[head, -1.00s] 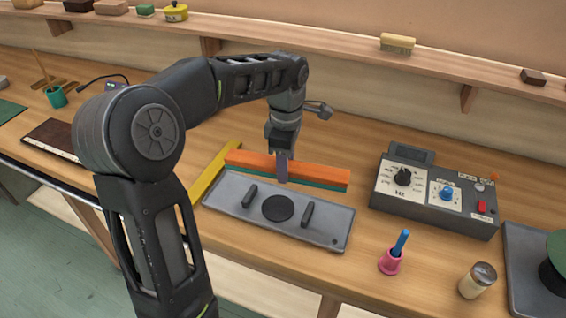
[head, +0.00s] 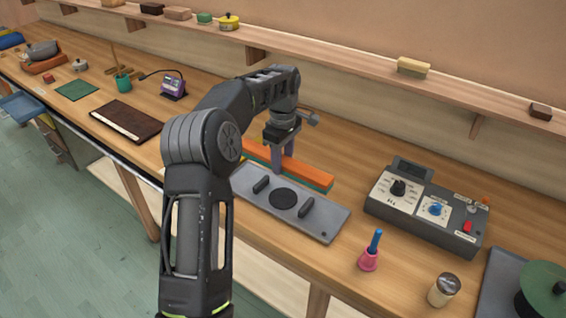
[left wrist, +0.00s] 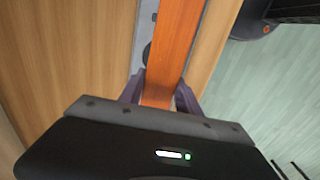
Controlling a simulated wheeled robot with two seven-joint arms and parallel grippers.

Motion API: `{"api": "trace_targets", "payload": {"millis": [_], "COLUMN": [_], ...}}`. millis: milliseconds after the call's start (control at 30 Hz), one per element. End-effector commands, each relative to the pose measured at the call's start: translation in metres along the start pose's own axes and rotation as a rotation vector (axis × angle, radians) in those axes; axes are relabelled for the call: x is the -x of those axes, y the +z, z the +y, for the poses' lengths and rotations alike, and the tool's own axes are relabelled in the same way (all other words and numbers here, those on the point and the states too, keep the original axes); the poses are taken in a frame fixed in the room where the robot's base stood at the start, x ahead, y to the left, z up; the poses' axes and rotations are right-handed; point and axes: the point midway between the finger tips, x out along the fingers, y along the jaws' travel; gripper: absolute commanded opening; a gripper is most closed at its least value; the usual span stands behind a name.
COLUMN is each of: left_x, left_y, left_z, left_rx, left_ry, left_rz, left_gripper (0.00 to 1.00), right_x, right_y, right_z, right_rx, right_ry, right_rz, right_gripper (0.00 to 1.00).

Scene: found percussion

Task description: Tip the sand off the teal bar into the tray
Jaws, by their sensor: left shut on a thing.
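My left gripper (head: 282,160) points down and is shut on a long bar with an orange top (head: 312,174) and a teal lower edge (head: 322,187). The bar lies along the back edge of a flat grey plate (head: 325,222) with two dark handles and a black disc. In the left wrist view the orange face (left wrist: 172,45) runs between my two fingers (left wrist: 160,92). I cannot make out sand grains on it, nor whether orange and teal are one piece. No tray for sand is clearly recognisable. My right gripper is out of view.
A grey control box (head: 425,212) stands right of the plate. A pink cup with a blue stick (head: 369,258) and a lidded jar (head: 444,290) stand near the front edge. A brown board (head: 125,120) lies left. A wall shelf (head: 350,72) runs behind the bench.

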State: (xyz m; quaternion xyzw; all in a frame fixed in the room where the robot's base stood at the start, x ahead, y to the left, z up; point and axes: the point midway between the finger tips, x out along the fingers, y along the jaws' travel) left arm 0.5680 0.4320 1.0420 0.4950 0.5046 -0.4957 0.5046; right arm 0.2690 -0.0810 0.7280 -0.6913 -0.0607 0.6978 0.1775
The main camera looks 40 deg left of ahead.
Motion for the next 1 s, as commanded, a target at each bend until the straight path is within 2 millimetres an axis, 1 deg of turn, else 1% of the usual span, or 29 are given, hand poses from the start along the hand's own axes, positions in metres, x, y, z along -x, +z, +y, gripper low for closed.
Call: {"api": "trace_targets", "payload": {"millis": [367, 533, 667, 700, 1000], "left_x": [-0.001, -0.004, -0.01, -0.016, -0.022], "left_y": [-0.001, 0.0, 0.0, 0.0, 0.0], "left_z": [-0.001, -0.002, -0.003, -0.001, -0.001], "left_rx": [0.003, 0.004, 0.005, 0.004, 0.003], "left_ry": [0.036, 0.118, 0.223, 0.236, 0.322], "left_rz": [0.0, 0.0, 0.0, 0.0, 0.001], "left_gripper": [0.0, 0.0, 0.0, 0.0, 0.0], "right_x": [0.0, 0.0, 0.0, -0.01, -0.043], "right_y": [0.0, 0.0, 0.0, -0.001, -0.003], "right_z": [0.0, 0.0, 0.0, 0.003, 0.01], "right_rx": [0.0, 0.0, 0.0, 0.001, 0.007], "right_ry": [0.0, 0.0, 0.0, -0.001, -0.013], "right_rz": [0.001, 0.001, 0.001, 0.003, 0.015], "right_gripper": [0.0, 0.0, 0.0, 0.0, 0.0]}}
